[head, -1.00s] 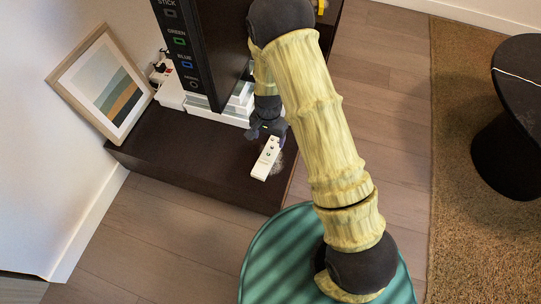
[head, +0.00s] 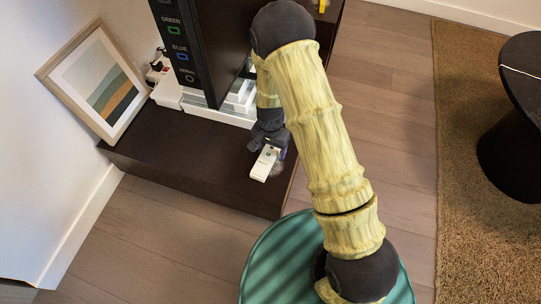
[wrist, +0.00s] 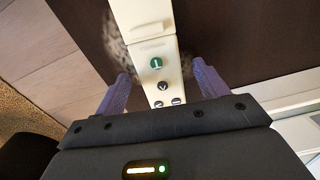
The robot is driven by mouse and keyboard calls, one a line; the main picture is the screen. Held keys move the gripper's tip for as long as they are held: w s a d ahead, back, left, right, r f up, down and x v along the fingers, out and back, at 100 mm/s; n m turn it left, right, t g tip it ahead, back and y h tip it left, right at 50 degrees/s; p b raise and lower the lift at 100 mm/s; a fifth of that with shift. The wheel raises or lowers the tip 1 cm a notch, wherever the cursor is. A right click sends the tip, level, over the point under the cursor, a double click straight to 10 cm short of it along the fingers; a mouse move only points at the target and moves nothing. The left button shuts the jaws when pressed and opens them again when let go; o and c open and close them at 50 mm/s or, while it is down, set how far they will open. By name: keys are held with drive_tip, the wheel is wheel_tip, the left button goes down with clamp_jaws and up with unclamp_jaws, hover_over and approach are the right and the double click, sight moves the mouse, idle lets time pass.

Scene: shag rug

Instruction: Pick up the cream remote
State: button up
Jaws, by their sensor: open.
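The cream remote (head: 264,163) lies near the front right end of the dark low cabinet. In the wrist view the remote (wrist: 152,45) runs up between my gripper's purple fingers, with a green button and smaller dark buttons showing. My gripper (wrist: 160,88) is open, with one finger on each side of the remote and a gap on both sides. In the head view my gripper (head: 270,145) is over the remote's far end and hides it. I cannot tell how far the fingers are above the cabinet top.
The dark cabinet (head: 200,165) also holds a leaning framed picture (head: 100,85), white boxes (head: 215,112) and a tall black panel (head: 200,50) close left of my arm. A grey fuzzy patch (wrist: 118,42) lies beside the remote. A black round table (head: 520,110) stands right.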

sight(270, 150)
drive_tip(key=shift+f, duration=0.2)
idle(0.4)
drive_tip(key=c, duration=1.1)
wheel_tip(270, 150, up, 10)
drive_tip(key=p, duration=0.6)
drive_tip(key=shift+c, duration=0.2)
